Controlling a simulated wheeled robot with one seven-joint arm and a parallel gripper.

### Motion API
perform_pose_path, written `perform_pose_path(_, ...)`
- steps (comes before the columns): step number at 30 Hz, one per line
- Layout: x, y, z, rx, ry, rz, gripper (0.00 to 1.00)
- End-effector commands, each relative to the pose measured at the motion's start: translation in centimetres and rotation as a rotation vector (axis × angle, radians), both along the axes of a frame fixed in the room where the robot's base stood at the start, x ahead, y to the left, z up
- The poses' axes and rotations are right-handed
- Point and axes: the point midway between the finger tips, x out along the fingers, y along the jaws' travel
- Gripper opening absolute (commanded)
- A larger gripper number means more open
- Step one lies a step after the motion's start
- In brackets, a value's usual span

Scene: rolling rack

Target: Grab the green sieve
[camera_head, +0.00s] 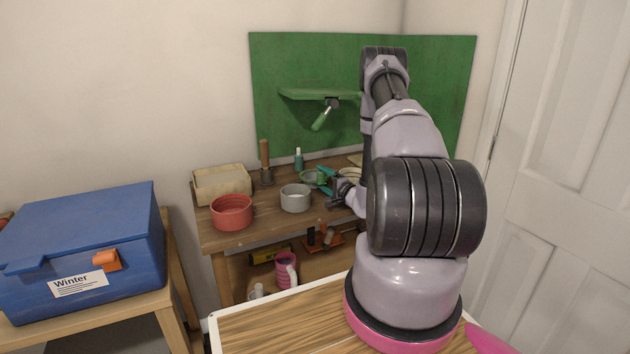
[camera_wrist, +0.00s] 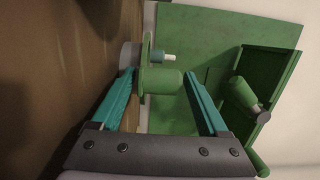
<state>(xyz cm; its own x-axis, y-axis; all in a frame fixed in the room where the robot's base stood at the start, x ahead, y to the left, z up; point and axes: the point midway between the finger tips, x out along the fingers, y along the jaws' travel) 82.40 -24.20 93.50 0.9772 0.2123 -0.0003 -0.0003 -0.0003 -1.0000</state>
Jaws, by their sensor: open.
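The green sieve (camera_head: 312,177) sits on the wooden workbench (camera_head: 235,238), behind the grey pot. My gripper (camera_head: 326,181) reaches over the bench from the right, with its teal fingers close to the sieve; parts of both overlap in the head view. Whether either finger touches the handle I cannot tell.
A grey pot (camera_head: 295,198) and a red pot (camera_head: 232,212) stand in front. A teal bottle with a white cap (camera_head: 299,160) stands behind the sieve. A green pegboard (camera_head: 290,65) with a shelf (camera_head: 310,94) rises at the back. A beige tray (camera_head: 221,184) is at left.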

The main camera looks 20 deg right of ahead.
Motion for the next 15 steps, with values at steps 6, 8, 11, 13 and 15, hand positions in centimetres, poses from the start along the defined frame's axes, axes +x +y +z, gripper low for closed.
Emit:
perform_pose_path(6,-0.03,0.0,0.0,0.0,0.0,0.0,0.12)
perform_pose_path(8,-0.02,0.01,0.01,0.0,0.0,0.0,0.06)
perform_pose_path(11,-0.03,0.0,0.0,0.0,0.0,0.0,0.06)
perform_pose_path(13,-0.03,0.0,0.03,0.0,0.0,0.0,0.06)
perform_pose_path(15,-0.02,0.0,0.19,0.0,-0.001,0.0,0.06)
